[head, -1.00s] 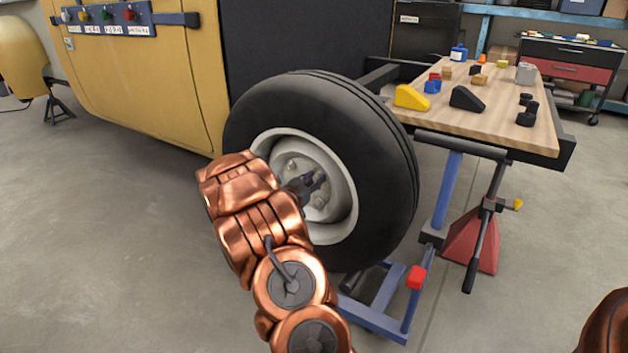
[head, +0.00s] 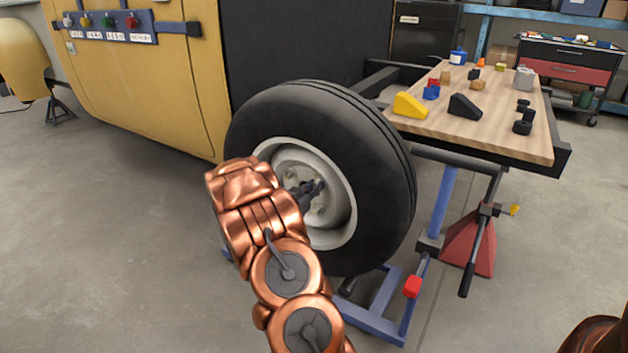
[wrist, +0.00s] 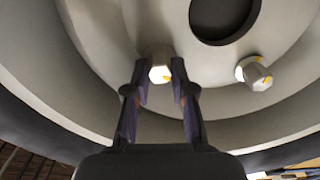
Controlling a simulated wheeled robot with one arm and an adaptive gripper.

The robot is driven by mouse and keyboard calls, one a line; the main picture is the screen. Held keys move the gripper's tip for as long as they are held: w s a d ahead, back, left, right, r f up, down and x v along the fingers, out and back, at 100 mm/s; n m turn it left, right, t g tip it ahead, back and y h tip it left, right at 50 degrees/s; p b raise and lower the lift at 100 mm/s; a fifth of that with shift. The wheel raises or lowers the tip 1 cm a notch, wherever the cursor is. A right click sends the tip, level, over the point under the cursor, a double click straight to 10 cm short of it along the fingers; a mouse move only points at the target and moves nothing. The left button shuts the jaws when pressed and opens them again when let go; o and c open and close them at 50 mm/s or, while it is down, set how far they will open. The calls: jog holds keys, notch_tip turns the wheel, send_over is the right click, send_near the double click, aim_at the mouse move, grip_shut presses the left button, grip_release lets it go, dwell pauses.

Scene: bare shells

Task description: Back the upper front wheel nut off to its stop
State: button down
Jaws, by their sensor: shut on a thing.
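The wheel (head: 375,150) has a black tire around a pale grey rim (head: 342,215) in the head view. My gripper (head: 318,186) reaches into the rim from the front left. The fingers lie on either side of this nut. A second nut (wrist: 256,74), also with an orange mark, stands to its right, clear of the fingers. My arm and fingers hide part of the hub in the head view.
A dark round hub opening (wrist: 224,14) lies above the nuts in the wrist view. A wooden bench (head: 500,140) with wedges and small blocks stands right of the wheel. A blue stand (head: 385,300) and a red jack stand (head: 468,245) are below it. Open floor lies left.

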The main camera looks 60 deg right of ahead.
jog(key=n+p, duration=0.1)
jog(key=p, duration=0.2)
jog(key=n+p, duration=0.2)
jog(key=p, duration=0.2)
jog(key=n+p, duration=0.1)
jog(key=p, duration=0.2)
jog(key=shift+r+n, duration=0.3)
jog(key=n+p, duration=0.2)
jog(key=p, duration=0.2)
jog(key=shift+r, duration=0.1)
jog(key=n+p, duration=0.3)
jog(key=p, duration=0.1)
jog(key=shift+n+p, duration=0.3)
jog(key=n+p, duration=0.1)
jog(key=n, duration=0.1)
jog(key=n+p, duration=0.3)
jog(key=n, duration=0.1)
jog(key=shift+w+f+p, duration=0.15)
jog(key=shift+f+p, duration=0.15)
jog(key=shift+p, duration=0.1)
jog(key=n+p, duration=0.1)
jog(key=n, duration=0.2)
jog(key=n+p, duration=0.1)
jog(key=n, duration=0.2)
jog(key=shift+f+n, duration=0.2)
jog(key=shift+n, duration=0.1)
jog(key=c, duration=1)
grip_release()
